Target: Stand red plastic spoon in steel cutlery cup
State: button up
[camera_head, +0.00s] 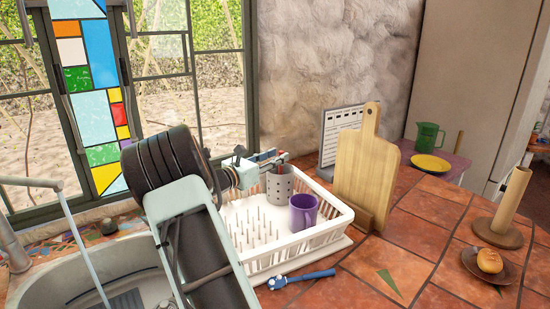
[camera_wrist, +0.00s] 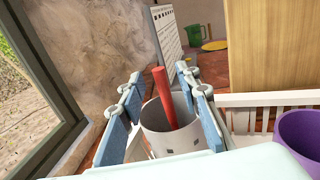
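The steel cutlery cup (camera_head: 279,188) is a grey perforated cylinder standing upright at the back of the white dish rack; it also shows in the wrist view (camera_wrist: 158,140). The red plastic spoon (camera_wrist: 162,95) has its lower part inside the cup and its red shaft sticks up out of it, slightly tilted. Its lower end is hidden in the cup. My gripper (camera_head: 280,158) is just above the cup's mouth. In the wrist view its two blue fingers (camera_wrist: 160,84) stand apart on either side of the spoon, with gaps between them and the shaft.
The white dish rack (camera_head: 303,246) also holds a purple mug (camera_head: 303,211). A blue-handled brush (camera_head: 301,279) lies in front. A wooden board (camera_head: 365,165) stands to the right. The sink (camera_head: 110,270) and window are left.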

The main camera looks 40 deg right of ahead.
jog(key=s+a, duration=0.1)
jog(key=a, duration=1.1)
jog(key=shift+s+r, duration=0.1)
dwell(0.6)
